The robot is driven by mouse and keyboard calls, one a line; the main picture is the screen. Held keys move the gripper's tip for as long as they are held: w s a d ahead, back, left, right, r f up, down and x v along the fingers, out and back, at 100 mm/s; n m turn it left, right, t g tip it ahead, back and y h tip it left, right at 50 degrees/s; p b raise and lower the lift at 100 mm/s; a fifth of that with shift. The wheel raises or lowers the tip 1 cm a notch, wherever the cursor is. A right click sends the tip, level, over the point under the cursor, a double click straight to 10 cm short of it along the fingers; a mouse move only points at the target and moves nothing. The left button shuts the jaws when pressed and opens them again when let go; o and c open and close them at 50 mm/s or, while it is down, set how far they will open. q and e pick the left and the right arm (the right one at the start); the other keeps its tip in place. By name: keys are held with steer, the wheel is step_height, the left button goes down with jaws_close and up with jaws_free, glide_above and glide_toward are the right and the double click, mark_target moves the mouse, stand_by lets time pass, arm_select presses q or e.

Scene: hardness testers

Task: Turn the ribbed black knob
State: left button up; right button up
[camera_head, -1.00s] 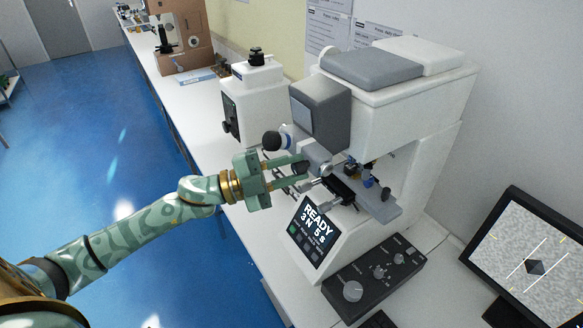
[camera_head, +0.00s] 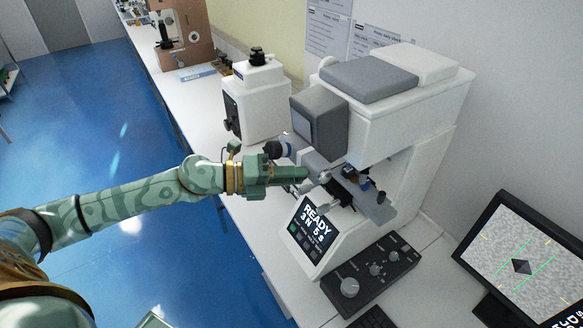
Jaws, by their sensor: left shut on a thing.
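My left gripper (camera_head: 303,175) reaches in from the left to the side of the white hardness tester (camera_head: 400,115), below its grey eyepiece housing. Its fingers are seen edge-on, one over the other, and are shut on the ribbed black knob. The knob itself is hidden behind the fingers. A silver round part (camera_head: 324,177) shows just beyond the fingertips, by the specimen stage (camera_head: 375,207). My right gripper is not in view.
The tester's screen (camera_head: 314,225) reads READY. A black control box (camera_head: 370,272) with dials stands in front. A monitor (camera_head: 525,260) at right shows a dark diamond between green lines. A second white instrument (camera_head: 257,100) stands behind on the bench.

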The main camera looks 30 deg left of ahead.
arm_select(q)
steer(key=shift+m+y+p, duration=0.3)
steer(key=shift+m+p, duration=0.45)
steer(key=shift+m, duration=0.05)
steer(key=o, duration=1)
steer(key=b+v, duration=0.1)
steer(key=v, duration=1.5)
steer(key=shift+b, duration=0.35)
